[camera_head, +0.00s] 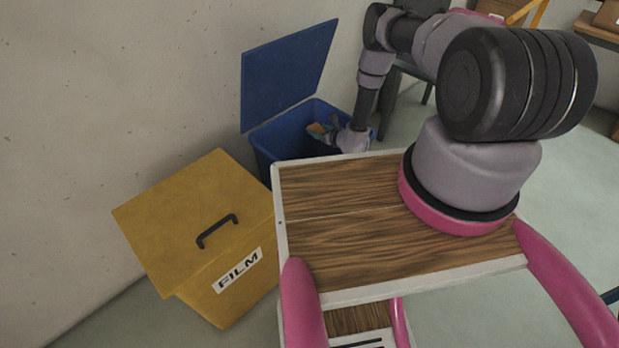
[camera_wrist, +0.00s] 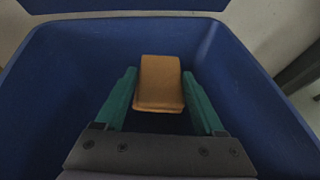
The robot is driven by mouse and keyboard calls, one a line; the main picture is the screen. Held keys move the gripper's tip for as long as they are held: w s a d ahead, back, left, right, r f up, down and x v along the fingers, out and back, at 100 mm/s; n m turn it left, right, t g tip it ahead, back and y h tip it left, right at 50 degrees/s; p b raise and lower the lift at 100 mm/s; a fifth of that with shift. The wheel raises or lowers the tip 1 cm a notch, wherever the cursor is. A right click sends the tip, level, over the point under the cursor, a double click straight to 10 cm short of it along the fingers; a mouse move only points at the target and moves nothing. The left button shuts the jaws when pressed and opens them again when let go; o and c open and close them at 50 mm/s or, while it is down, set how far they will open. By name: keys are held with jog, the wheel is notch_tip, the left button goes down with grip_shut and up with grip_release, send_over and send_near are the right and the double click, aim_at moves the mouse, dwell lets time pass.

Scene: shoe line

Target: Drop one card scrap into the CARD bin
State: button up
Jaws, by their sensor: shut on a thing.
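A card scrap (camera_wrist: 160,84), tan and box-shaped, is held between the two green fingers of my gripper (camera_wrist: 160,95) in the wrist view. The jaws are shut on it. In the head view my gripper (camera_head: 325,132) is small and reaches over the opening of a blue bin (camera_head: 262,146), whose lid (camera_head: 287,72) stands open against the wall. The wrist view shows the scrap inside the outline of the blue bin's walls (camera_wrist: 55,95). No label shows on the blue bin; its front is partly hidden. How deep the scrap is cannot be told.
A yellow bin (camera_head: 190,215) marked FILM stands left of the blue bin with its lid shut. My wood-topped body is close in front of the blue bin. A wall stands behind both bins. A chair (camera_head: 405,85) is at the right.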

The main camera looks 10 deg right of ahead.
jog(key=o, duration=1.3)
jog(key=v, duration=1)
jog(key=shift+s+d+r, duration=0.1)
jog(key=shift+s+r, duration=0.1)
jog(key=shift+s, duration=0.1)
